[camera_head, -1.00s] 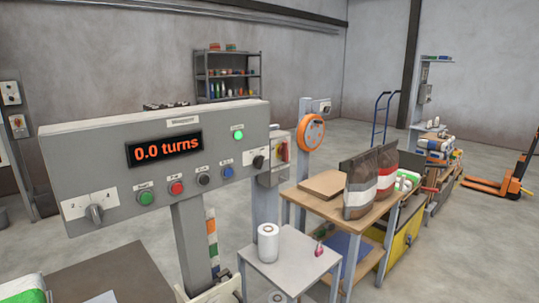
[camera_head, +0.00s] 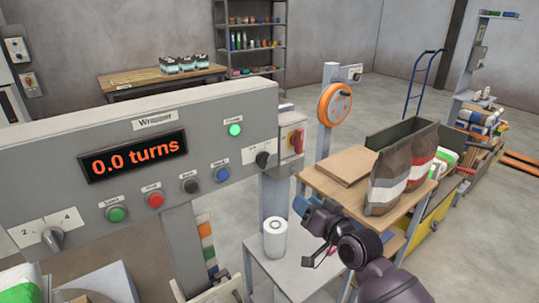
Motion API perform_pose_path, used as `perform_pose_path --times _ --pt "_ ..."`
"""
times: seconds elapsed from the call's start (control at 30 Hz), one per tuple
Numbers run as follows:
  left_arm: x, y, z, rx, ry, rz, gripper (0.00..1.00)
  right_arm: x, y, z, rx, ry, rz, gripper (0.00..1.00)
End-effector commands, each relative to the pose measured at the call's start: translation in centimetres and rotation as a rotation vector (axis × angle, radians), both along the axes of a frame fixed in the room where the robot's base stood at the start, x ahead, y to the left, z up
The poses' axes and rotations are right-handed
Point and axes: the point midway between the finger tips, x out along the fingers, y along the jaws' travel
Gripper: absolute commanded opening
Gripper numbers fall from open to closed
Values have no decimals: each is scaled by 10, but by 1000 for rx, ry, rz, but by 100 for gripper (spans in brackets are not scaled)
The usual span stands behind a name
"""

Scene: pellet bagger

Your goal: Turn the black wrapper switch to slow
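The grey wrapper panel (camera_head: 235,110) stands at the left, its display reading "0.0 turns". The black switch (camera_head: 263,158) is a small knob on a white plate at the panel's lower right. Its plate's lettering is too small to read. A separate grey knob (camera_head: 53,239) sits at the lower left by the marks 2 and 4. My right gripper (camera_head: 310,224) is dark, in front of the small table, below and right of the black switch and apart from it. Its finger opening is not clear. My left gripper is out of view.
A white roll (camera_head: 275,238) stands on the small light table (camera_head: 290,279). Brown bags (camera_head: 390,185) stand on the wooden table (camera_head: 340,192) at right. An orange handwheel (camera_head: 335,104) is on a post behind.

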Motion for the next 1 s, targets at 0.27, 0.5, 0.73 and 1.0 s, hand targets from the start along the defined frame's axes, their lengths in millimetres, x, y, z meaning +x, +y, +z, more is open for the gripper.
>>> perform_pose_path --times 0.27,0.5,0.73,1.0 --pt "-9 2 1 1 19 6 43 23 27 57 62 -26 72 39" --pt "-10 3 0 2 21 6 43 41 41 59 67 -26 76 39" --pt "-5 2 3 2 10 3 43 70 63 58 67 -25 76 39" --pt "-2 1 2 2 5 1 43 99 83 58 66 -26 75 39"
